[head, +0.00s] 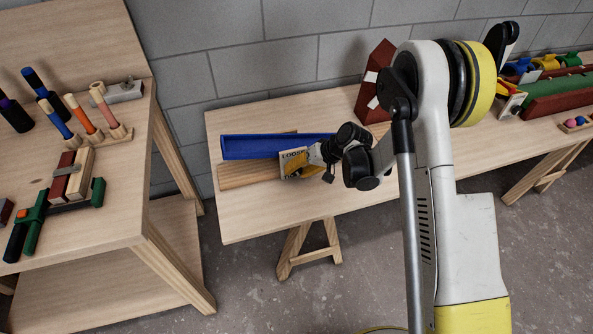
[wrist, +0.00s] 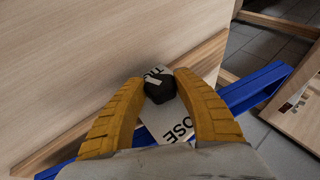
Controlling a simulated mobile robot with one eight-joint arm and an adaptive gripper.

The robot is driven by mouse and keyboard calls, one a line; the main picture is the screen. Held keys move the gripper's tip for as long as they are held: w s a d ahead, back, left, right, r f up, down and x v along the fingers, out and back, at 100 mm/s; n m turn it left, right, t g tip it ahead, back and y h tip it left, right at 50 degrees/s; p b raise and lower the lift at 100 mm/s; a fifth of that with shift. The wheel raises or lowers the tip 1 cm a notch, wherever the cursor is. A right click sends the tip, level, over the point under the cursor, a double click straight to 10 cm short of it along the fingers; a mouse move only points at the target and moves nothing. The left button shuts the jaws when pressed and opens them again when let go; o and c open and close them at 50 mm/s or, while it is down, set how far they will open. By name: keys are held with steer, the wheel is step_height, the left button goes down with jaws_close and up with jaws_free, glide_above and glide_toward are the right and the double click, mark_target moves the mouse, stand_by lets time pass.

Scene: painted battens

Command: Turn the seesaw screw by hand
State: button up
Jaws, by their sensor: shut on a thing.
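The seesaw screw shows in the wrist view as a black faceted knob (wrist: 159,92). My gripper (wrist: 158,82) has its two yellow fingers on either side of the knob, shut on it. A pale card (wrist: 168,122) lies under the knob, with part of its lettering, "OSE", visible. A blue channel-shaped batten (head: 260,147) lies behind a bare wooden batten (head: 247,175). The blue batten (wrist: 254,86) also shows in the wrist view.
The batten table (head: 238,215) has clear wood in front. A dark red block (head: 374,85) with white patches stands behind my arm. The left bench (head: 125,210) holds brushes and a green clamp (head: 34,219). Coloured items, including a green bar (head: 560,86), lie far right.

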steer(key=shift+f+m+g+y, duration=0.1)
steer(key=shift+m+g+y, duration=0.25)
steer(key=shift+y, duration=1.25)
steer(key=o, duration=1.2)
steer(key=shift+c, duration=0.2)
steer(key=v, duration=1.2)
steer(key=shift+d+f, duration=0.1)
steer(key=shift+f, duration=0.05)
